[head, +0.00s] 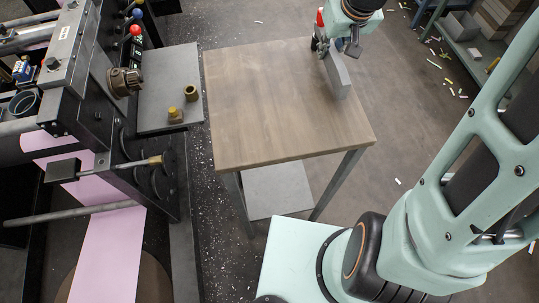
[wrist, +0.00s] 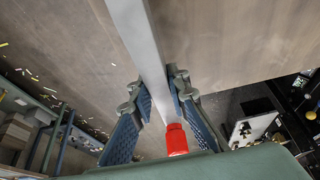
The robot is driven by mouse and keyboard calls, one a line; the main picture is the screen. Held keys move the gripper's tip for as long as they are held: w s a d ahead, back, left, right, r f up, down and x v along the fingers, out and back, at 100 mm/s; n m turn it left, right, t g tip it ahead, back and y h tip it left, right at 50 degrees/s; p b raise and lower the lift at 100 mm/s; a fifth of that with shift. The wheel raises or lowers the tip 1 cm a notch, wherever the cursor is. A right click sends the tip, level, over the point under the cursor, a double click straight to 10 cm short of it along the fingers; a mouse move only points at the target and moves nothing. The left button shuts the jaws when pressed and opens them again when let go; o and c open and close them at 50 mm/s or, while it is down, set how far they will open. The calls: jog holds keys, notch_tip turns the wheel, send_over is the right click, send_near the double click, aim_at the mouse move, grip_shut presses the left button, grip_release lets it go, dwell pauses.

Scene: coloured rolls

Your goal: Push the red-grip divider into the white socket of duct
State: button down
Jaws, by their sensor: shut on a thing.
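The divider is a long, flat, pale grey bar (head: 338,75) with a red grip (head: 320,18) at its upper end. In the wrist view the bar (wrist: 137,28) runs away between my fingers, and the red grip (wrist: 177,140) sits close to my palm. My gripper (head: 324,47) is shut on the divider near its grip end. In the wrist view the blue-padded fingers of my gripper (wrist: 161,88) stand on both sides of the bar. The bar hangs over the far right part of the table; I cannot tell whether it touches. I cannot make out the duct or its white socket.
The wooden table (head: 275,105) has a bare top and a lower shelf (head: 277,190). A dark machine (head: 75,75) with pink sheet (head: 110,250) stands at left, beside a grey plate (head: 160,80) with brass pieces. A green shelf (head: 468,50) with boxes is at top right.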

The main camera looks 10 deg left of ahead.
jog(key=shift+r, duration=0.2)
dwell(0.4)
jog(key=shift+r+p, duration=2)
jog(key=shift+r, duration=0.55)
jog(key=s+d+f+m+h, duration=0.1)
jog(key=s+d+f+m, duration=0.1)
jog(key=d+f, duration=0.3)
jog(key=s+d+f+m, duration=0.2)
jog(key=d+f, duration=0.3)
jog(key=d, duration=0.7)
jog(key=shift+s+d+m+t+h, duration=0.3)
jog(key=shift+s+h, duration=0.1)
jog(key=shift+s, duration=0.3)
